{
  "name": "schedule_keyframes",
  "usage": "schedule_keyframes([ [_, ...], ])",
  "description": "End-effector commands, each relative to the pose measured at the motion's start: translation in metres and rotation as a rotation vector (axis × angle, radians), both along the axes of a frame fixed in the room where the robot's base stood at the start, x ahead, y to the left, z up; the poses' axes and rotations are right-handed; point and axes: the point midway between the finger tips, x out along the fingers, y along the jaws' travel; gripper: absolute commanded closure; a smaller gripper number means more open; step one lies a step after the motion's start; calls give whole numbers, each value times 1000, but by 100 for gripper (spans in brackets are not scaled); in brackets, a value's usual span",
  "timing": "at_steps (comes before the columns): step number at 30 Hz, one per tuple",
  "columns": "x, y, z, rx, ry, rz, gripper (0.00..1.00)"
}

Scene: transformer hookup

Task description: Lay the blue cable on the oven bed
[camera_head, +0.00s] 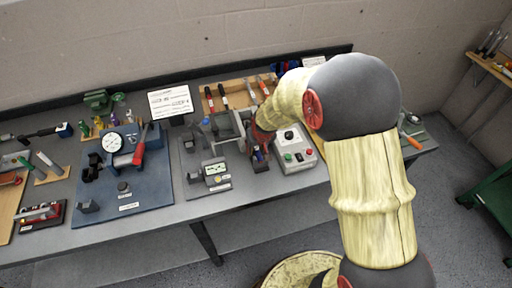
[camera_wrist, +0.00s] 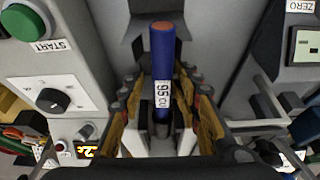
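The blue cable (camera_wrist: 162,70) is a short blue cylinder with a brown end and a white label in the wrist view. It stretches away from me between the two fingers of my gripper (camera_wrist: 165,112). The fingers stand apart, with a visible gap on both sides of the cable, so my gripper looks open around it. A pale grey notched support (camera_wrist: 142,144) shows under the cable's near part; I cannot tell how firmly the cable rests there.
A grey gauge fixture (camera_head: 211,173) stands close on the left. A blue dial-gauge board (camera_head: 125,185) lies farther left.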

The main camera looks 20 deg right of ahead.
Motion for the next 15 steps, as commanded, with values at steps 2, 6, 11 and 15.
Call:
schedule_keyframes([
  [2, 6, 0, 7, 0, -17, 0, 65],
  [6, 7, 0, 8, 0, -20, -1, 65],
  [11, 9, 0, 14, 0, -24, -1, 65],
  [15, 10, 0, 25, 0, -28, -1, 65],
])
